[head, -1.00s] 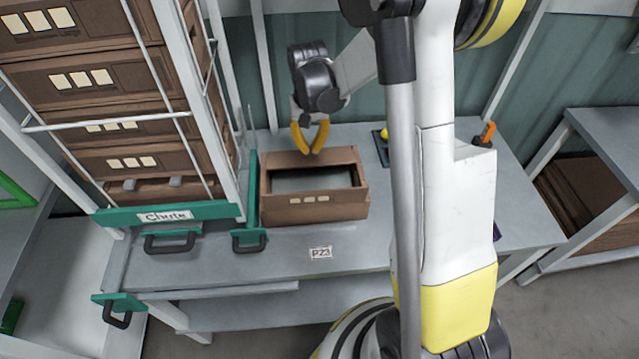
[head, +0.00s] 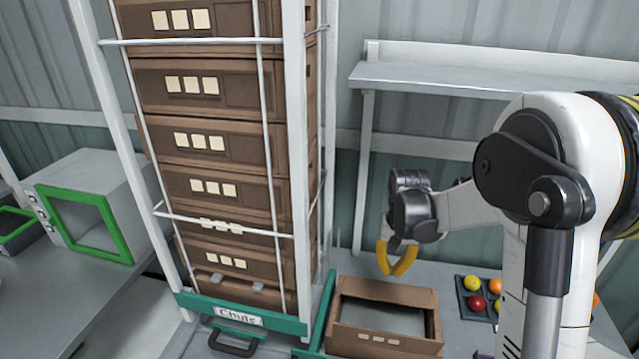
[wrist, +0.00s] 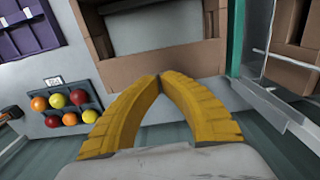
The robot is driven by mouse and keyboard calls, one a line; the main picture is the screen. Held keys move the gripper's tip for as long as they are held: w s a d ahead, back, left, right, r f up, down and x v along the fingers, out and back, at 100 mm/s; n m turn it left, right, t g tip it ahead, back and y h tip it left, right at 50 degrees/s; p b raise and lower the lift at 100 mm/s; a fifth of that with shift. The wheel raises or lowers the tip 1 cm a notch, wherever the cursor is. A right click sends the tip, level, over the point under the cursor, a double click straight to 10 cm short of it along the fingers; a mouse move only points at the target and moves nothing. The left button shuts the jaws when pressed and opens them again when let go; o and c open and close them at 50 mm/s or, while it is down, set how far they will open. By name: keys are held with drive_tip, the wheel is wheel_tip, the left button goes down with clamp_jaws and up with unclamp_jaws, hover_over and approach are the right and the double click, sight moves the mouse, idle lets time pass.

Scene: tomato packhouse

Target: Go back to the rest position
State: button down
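My gripper (head: 397,262) has yellow curved fingers and hangs above the back edge of an open brown crate (head: 385,342) on the grey bench. In the wrist view the two fingers (wrist: 159,80) meet at their tips with nothing between them. The crate also shows in the wrist view (wrist: 118,76), beyond the fingertips. Its visible inside looks empty and grey. My arm reaches in from the right and is bent at the elbow.
A tall stack of brown crates (head: 222,150) stands in a white frame over a green chute base (head: 235,315). A dark tray (head: 465,310) of coloured tomatoes lies right of the crate. A shelf (head: 440,78) hangs behind. A green-framed box (head: 88,222) stands at left.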

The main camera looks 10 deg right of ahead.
drive_tip(key=s+a+r+n+t+b, duration=0.2)
drive_tip(key=s+a+r+t+b, duration=0.15)
drive_tip(key=s+a+r, duration=0.45)
drive_tip(key=s+a+r+n+t, duration=0.1)
drive_tip(key=s+r+n+t, duration=0.1)
drive_tip(key=s, duration=0.9)
drive_tip(key=shift+a+n+t+b, duration=0.3)
drive_tip(key=shift+t+b, duration=0.15)
drive_tip(key=shift+t, duration=0.4)
